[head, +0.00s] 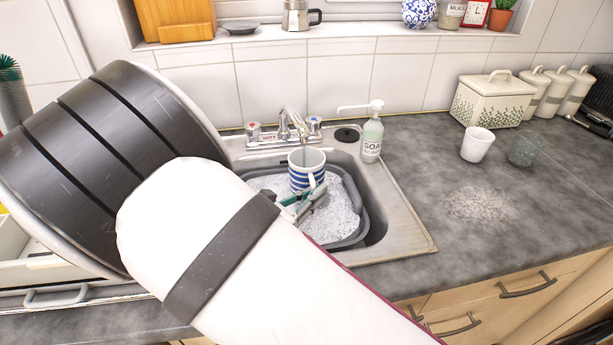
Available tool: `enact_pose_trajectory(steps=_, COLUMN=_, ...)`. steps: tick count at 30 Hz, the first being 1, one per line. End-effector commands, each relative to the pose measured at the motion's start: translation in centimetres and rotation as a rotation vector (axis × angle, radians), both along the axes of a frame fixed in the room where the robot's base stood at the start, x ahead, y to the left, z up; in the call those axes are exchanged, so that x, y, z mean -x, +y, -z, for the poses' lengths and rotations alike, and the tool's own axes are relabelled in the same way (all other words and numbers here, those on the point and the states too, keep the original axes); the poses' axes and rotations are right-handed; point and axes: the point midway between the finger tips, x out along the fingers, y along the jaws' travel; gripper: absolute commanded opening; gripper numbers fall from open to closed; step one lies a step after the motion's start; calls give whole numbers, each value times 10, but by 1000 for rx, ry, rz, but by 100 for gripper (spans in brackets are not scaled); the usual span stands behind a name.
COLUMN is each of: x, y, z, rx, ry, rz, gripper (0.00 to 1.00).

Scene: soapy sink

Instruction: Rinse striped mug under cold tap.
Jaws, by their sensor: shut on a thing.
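The blue-and-white striped mug (300,181) is upright under the tap (287,124), above the suds in the grey basin. A thin pale streak, which looks like water, runs from the spout down to the mug's mouth. My gripper (309,197) is at the mug's right front side, by its handle, and is shut on the mug. My own arm hides part of the fingers, so the exact grip is unclear. The tap has a red-marked knob (254,131) on the left and a blue-marked knob (314,124) on the right.
The grey basin (362,232) of suds sits in the steel sink (405,236). A soap bottle (371,139) stands at the sink's back right corner. A white cup (477,145) and a glass (523,151) stand on the right counter. Its front is free. My arm hides the left.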

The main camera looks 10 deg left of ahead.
Motion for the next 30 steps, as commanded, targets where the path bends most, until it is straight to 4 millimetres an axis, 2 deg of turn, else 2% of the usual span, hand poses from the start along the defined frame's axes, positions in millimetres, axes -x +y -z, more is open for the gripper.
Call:
enact_pose_trajectory(steps=10, x=4, y=-1, z=-1, rx=1, ry=-2, rz=1, gripper=0)
enact_pose_trajectory(steps=30, x=43, y=-27, z=-2, rx=1, ry=-1, rz=1, gripper=0)
